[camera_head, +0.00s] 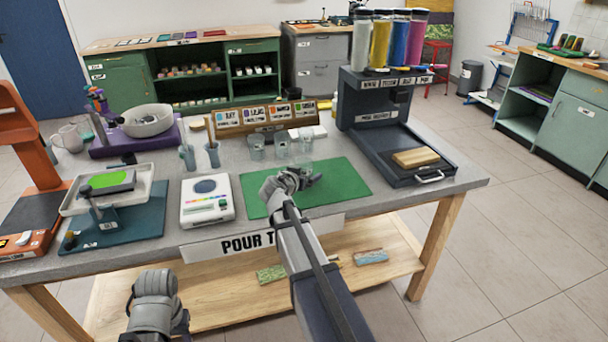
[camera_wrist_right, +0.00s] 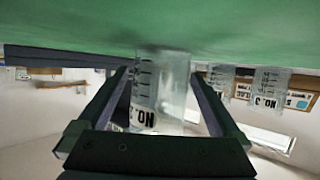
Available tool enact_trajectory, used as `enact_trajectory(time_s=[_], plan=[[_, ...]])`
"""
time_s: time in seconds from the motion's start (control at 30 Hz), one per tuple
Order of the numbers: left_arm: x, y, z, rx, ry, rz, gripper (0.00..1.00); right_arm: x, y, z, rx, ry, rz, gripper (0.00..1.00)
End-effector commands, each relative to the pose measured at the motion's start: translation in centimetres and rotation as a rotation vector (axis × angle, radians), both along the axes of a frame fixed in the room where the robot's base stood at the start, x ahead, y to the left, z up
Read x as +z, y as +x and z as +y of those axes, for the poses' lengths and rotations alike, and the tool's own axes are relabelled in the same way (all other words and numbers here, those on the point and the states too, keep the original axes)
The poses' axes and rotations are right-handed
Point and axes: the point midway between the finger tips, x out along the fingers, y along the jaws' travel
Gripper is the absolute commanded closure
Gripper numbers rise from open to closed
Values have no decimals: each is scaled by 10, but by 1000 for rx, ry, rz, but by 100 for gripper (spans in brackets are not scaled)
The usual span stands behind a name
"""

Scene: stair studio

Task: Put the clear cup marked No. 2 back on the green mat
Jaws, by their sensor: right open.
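The clear cup marked No. 2 (camera_wrist_right: 158,88) shows in the upside-down right wrist view, with black graduation lines and its label. It stands between the fingers of my right gripper (camera_wrist_right: 162,76), which are open on either side of it. Its base seems to meet the green mat (camera_wrist_right: 80,28), with a dark shadow there. In the head view, my right gripper (camera_head: 306,180) is low over the green mat (camera_head: 345,182); the cup is hard to make out there. My left gripper (camera_head: 158,308) is low in front of the table; its fingers are not clear.
Other clear cups (camera_head: 257,148) stand behind the mat, before a sample rack (camera_head: 262,118). A white scale (camera_head: 208,201) is left of the mat. A dark dispenser stand (camera_head: 375,110) with a tray and wooden block (camera_head: 415,157) is to the right.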

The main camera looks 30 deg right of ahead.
Motion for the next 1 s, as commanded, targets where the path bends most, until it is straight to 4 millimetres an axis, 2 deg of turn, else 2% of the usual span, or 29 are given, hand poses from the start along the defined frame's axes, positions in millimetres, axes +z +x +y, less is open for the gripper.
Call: enact_trajectory(time_s=[0.17, 0.7, 1.0], plan=[[5, 0, 0, 0, 0, 0, 51, 5, 0, 0, 0, 0, 0, 0], [43, 0, 0, 0, 0, 0, 51, 43, -58, 72, 2, 0, 0, 0], [49, 0, 0, 0, 0, 0, 51, 49, -68, 87, 0, 0, 0, 0]])
